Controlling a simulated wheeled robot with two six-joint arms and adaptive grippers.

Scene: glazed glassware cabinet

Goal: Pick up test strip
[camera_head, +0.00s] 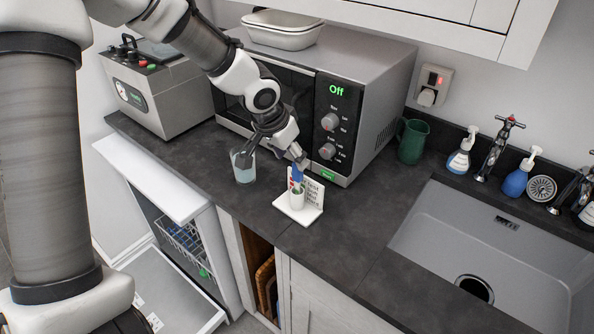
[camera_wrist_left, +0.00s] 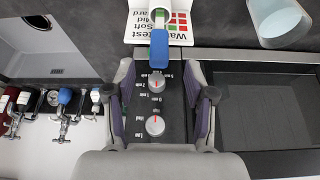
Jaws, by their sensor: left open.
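The test strip, with a blue upper end (camera_head: 297,173), stands upright in a small white holder (camera_head: 314,212) on the dark counter. The holder has a card printed with water-test words and coloured squares; it also shows in the left wrist view (camera_wrist_left: 140,28). My left gripper (camera_head: 274,156) is open just in front of the microwave. In the left wrist view its two fingers (camera_wrist_left: 160,74) are apart, and the strip's blue end (camera_wrist_left: 158,48) lies centred just beyond their tips, with no visible contact. The strip's lower part is hidden in the holder. My right gripper is not in view.
A glass of pale liquid (camera_head: 243,166) stands left of the holder. The microwave (camera_head: 345,110) is close behind, and a green mug (camera_head: 412,141) stands to its right. The sink (camera_head: 490,250) is at the right. The counter in front of the sink's left edge is clear.

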